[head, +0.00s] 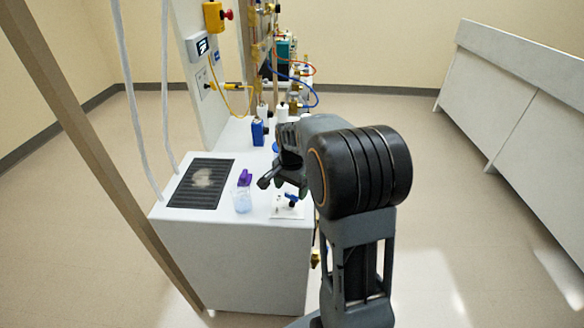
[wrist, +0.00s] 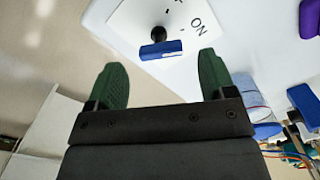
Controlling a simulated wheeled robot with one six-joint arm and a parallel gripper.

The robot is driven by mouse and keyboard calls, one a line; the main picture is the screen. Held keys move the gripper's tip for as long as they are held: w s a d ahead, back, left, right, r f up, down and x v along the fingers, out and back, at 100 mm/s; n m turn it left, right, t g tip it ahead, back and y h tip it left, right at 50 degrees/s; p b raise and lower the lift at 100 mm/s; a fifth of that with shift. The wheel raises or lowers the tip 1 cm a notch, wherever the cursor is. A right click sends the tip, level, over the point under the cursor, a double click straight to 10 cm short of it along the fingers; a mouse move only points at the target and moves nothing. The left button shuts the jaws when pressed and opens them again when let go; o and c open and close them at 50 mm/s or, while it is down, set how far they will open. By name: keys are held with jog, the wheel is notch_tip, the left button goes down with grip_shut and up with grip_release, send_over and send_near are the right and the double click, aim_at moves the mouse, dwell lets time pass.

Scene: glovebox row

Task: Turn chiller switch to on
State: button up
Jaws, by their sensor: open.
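The chiller switch has a blue handle (wrist: 160,50) on a black stem, set on a white plate (wrist: 135,27) marked ON. The ON mark is to the right of the handle in the wrist view, and the handle does not line up with it. In the head view, the blue handle (head: 291,197) and its plate (head: 285,210) are near the right edge of the white bench top. My gripper (wrist: 162,76) is open and empty. Its green fingers stand apart on either side of the handle's line, short of it and not touching. In the head view my gripper (head: 280,181) is just above the plate.
A black grille (head: 190,195) is farther left. A blue bottle (head: 258,133) and tubing are behind. Floor on the right is open.

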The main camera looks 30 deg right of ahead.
aim_at(291, 196)
notch_tip(291, 196, up, 11)
dwell(0.4)
dwell(0.8)
